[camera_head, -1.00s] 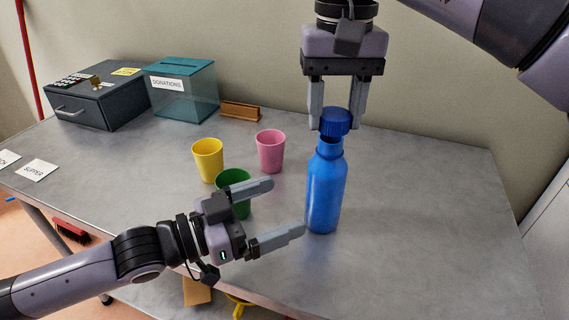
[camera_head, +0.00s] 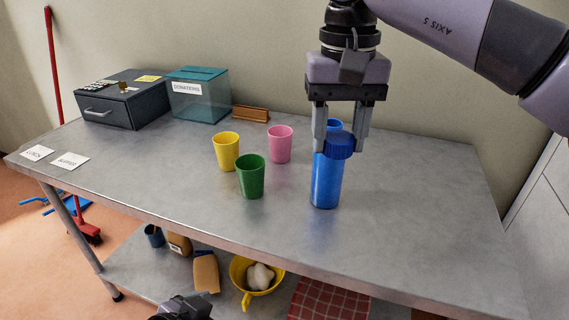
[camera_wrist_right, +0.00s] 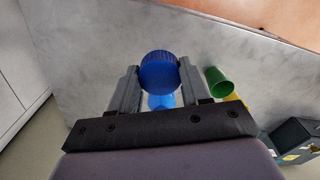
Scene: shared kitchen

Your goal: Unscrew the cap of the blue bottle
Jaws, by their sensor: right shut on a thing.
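The blue bottle (camera_head: 326,184) stands upright on the grey table, its lighter blue top showing behind the cap. My right gripper (camera_head: 338,146) points down and is shut on the dark blue cap (camera_head: 341,149). The cap is off the bottle and overlaps its upper part in the head view. In the right wrist view the cap (camera_wrist_right: 159,71) sits between both fingers, with part of the bottle (camera_wrist_right: 161,102) behind it. Only a dark part of my left arm shows at the bottom edge of the head view; its fingers are out of sight.
Green (camera_head: 250,178), yellow (camera_head: 226,152) and pink (camera_head: 280,145) cups stand left of the bottle. A donation box (camera_head: 199,98), a dark cash box (camera_head: 122,103) and a wooden holder (camera_head: 251,114) are at the back. The table's right side is clear.

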